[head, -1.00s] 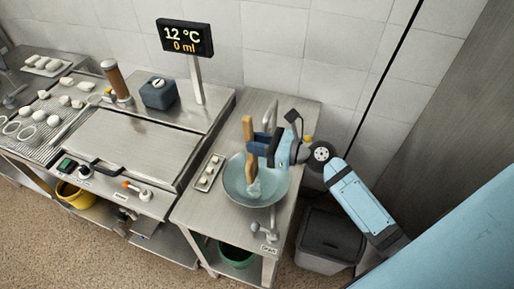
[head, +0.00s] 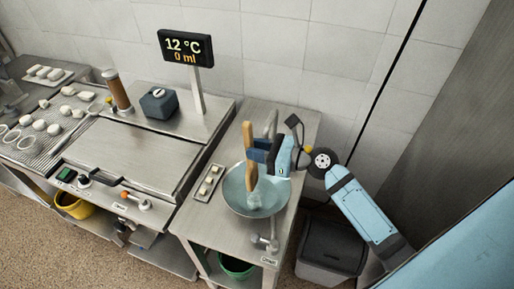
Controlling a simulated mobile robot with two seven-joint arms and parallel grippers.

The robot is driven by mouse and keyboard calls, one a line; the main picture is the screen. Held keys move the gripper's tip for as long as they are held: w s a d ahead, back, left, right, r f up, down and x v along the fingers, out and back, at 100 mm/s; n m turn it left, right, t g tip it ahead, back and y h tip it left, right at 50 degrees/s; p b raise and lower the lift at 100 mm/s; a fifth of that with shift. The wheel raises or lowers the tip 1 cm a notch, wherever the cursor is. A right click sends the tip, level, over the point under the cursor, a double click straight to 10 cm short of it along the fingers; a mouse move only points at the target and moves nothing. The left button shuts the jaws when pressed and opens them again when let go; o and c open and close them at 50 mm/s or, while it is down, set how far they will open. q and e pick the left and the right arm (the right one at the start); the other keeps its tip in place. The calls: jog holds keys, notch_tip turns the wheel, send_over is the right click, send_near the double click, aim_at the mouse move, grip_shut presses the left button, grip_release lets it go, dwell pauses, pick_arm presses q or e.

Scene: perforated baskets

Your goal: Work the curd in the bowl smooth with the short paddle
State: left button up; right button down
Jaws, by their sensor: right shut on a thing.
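A pale lump of curd (head: 255,201) shows in the bowl at the paddle's foot. My right gripper (head: 257,155) comes in from the right and is shut on the paddle above the bowl. The gripper and arm hide part of the bowl's far rim. My left gripper is out of view.
A small tray (head: 208,183) with white pieces lies left of the bowl. A faucet (head: 271,124) stands behind it and a tap (head: 264,243) in front. A display (head: 186,48) reads 12 °C and 0 ml. A grey bin (head: 331,246) stands on the floor at the right.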

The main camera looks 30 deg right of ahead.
aim_at(256, 165)
jog(key=f+b, duration=0.1)
jog(key=f, duration=0.1)
jog(key=f+b, duration=0.1)
jog(key=f, duration=0.1)
jog(key=f+b, duration=0.1)
jog(key=f, duration=0.2)
jog(key=shift+w+d+b, duration=0.2)
jog(key=shift+w+b, duration=0.05)
jog(key=shift+b, duration=0.05)
jog(key=shift+f, duration=0.35)
jog(key=shift+f+b, duration=0.3)
jog(key=shift+b, duration=0.05)
dwell(0.4)
jog(key=shift+w+d, duration=0.1)
jog(key=shift+d, duration=0.05)
jog(key=shift+w+d, duration=0.3)
